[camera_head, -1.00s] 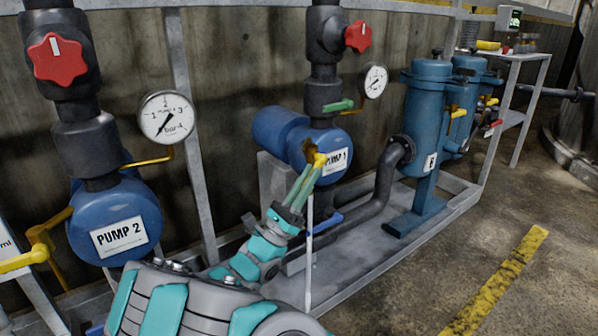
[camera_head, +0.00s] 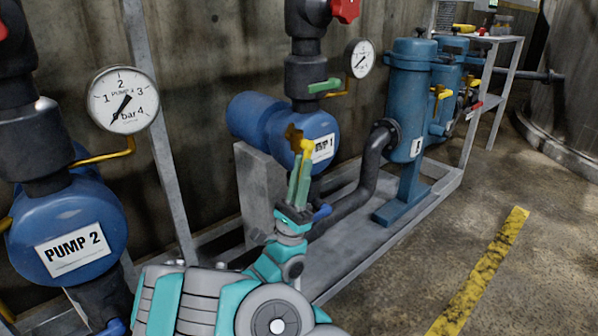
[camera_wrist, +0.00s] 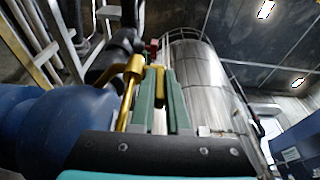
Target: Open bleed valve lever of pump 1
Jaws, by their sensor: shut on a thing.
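Pump 1 (camera_head: 318,127) is a blue round housing with a white label, in the middle of the head view. A brass bleed valve (camera_head: 293,133) sits on its front, with a yellow lever (camera_head: 307,146) beside it. My gripper (camera_head: 301,160) reaches up from below, its green fingers shut on the yellow lever. In the wrist view, the fingers (camera_wrist: 158,85) stand on either side of the yellow lever (camera_wrist: 161,78). The yellow valve body (camera_wrist: 126,92) is just left of them. The exact contact is small and partly hidden by the fingers.
Pump 2 (camera_head: 68,235) and a pressure gauge (camera_head: 123,99) stand at the left. A green handle (camera_head: 324,86) is above pump 1, a blue handle (camera_head: 322,212) below. A black pipe (camera_head: 369,180) and blue filter vessels (camera_head: 408,95) are to the right. Floor is open at right.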

